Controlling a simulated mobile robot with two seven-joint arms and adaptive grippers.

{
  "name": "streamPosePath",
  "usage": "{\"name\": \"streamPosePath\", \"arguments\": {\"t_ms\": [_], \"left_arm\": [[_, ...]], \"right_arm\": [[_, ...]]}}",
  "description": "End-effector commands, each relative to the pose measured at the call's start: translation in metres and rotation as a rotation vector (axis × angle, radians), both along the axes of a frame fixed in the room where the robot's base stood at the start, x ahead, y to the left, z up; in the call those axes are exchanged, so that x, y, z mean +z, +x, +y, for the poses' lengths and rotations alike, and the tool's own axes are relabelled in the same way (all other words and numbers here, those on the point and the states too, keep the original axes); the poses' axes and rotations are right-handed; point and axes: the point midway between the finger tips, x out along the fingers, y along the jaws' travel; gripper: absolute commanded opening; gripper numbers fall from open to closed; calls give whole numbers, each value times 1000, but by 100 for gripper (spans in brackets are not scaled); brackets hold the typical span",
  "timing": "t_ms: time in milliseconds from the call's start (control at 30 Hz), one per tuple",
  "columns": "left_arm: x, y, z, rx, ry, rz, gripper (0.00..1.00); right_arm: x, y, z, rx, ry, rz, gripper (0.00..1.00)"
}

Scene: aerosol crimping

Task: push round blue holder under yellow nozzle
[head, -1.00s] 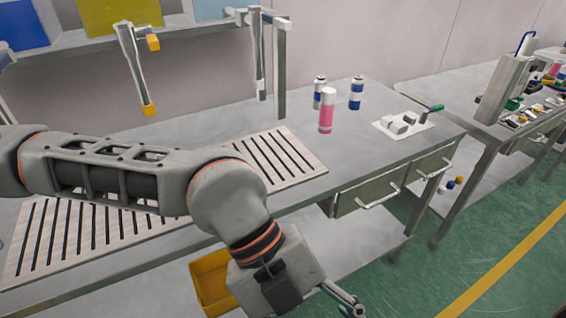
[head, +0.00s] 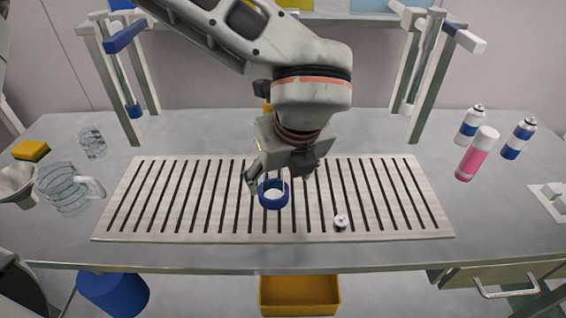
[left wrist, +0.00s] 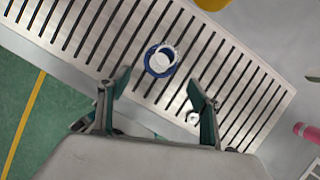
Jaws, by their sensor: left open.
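The round blue holder (head: 273,204) stands on the slatted plate with a white round piece inside it. In the left wrist view it is a blue ring (left wrist: 151,66) around white. My left gripper (head: 277,184) is open over the plate, just behind and above the holder. In the left wrist view its fingertips (left wrist: 157,82) are spread on either side of the holder's near side, with nothing gripped. The yellow nozzle (head: 266,107) is mostly hidden behind my left arm; only a small yellow bit shows. My right gripper is not in view.
The slatted plate (head: 115,225) bears a small white and dark part (head: 340,221) right of the holder. Blue-tipped (head: 132,109) and white-tipped (head: 405,108) posts stand behind. A glass mug (head: 64,190) is left; a pink can (head: 477,155) is right.

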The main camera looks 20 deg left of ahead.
Motion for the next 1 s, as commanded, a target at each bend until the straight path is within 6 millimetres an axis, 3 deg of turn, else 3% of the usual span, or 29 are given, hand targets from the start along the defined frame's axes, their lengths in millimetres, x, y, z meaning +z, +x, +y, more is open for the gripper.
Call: {"name": "streamPosePath", "arguments": {"t_ms": [467, 1000], "left_arm": [[1, 4, 5, 11, 8, -14, 64], [-60, 24, 19, 10, 7, -12, 64]], "right_arm": [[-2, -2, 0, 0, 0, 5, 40], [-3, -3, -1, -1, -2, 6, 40]]}}
